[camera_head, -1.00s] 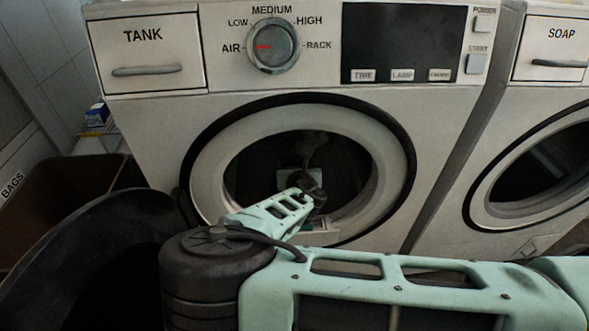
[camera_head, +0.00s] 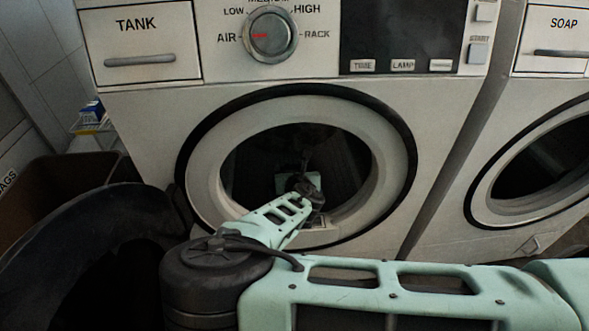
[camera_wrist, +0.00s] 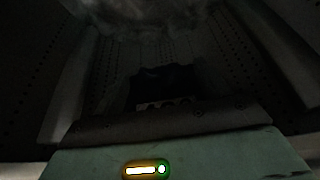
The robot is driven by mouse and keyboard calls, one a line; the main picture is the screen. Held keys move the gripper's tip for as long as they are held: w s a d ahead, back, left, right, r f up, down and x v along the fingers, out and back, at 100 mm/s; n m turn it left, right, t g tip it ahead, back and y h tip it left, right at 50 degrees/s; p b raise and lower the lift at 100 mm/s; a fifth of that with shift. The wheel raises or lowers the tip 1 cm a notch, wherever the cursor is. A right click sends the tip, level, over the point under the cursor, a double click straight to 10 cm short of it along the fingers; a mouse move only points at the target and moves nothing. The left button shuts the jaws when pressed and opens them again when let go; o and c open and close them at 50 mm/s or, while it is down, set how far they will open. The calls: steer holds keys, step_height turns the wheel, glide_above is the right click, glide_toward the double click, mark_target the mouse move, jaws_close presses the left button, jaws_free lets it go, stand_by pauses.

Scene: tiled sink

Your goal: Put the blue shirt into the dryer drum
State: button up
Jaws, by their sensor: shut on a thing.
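The dryer drum (camera_head: 245,165) is the dark hollow behind the round open door ring of the left machine. My arm reaches through this opening, with its wrist low in the middle of it. In the wrist view my gripper (camera_wrist: 165,104) is inside the perforated drum (camera_wrist: 225,55). It is shut on a very dark bluish cloth, the blue shirt (camera_wrist: 165,80), just beyond the fingers. The shirt's outline is hard to make out in the dark. In the head view the wrist hides the fingers, and the shirt cannot be told apart from the shadow.
A second machine (camera_head: 480,205) with a round door stands at right. A brown bin (camera_head: 40,205) and a big black curved open door (camera_head: 90,225) are at left. A control dial (camera_head: 270,35) sits above the opening.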

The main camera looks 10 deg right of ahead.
steer(key=shift+f+b, duration=1.25)
steer(key=shift+f, duration=0.45)
steer(key=o, duration=1.2)
steer(key=shift+c, duration=0.2)
